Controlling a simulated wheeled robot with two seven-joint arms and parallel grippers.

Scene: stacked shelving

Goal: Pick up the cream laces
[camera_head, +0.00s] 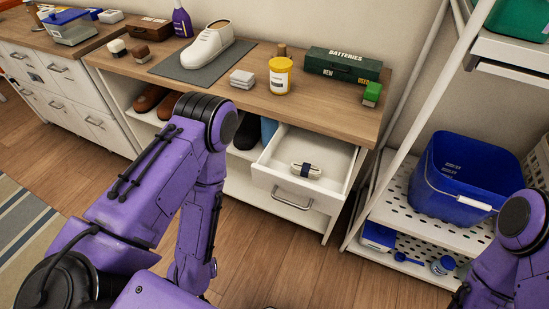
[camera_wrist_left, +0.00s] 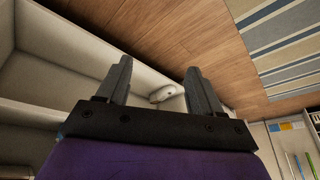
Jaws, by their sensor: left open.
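The cream laces (camera_head: 305,170), a small bundle with a dark blue band, lie in the open white drawer (camera_head: 331,205) under the wooden counter in the head view. My left arm reaches in from the left, but its gripper does not show there. In the left wrist view my left gripper (camera_wrist_left: 160,85) is open, with nothing between its fingers. A small pale rounded thing (camera_wrist_left: 166,92) shows beyond the fingertips against a white panel; I cannot tell whether it is the laces. My right gripper is out of view.
The counter (camera_head: 220,93) holds a white shoe (camera_head: 208,46), a yellow jar (camera_head: 280,76), a green batteries box (camera_head: 343,66) and more. A blue bucket (camera_head: 455,180) stands on the rack at right. Shoes fill the shelf left of the drawer.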

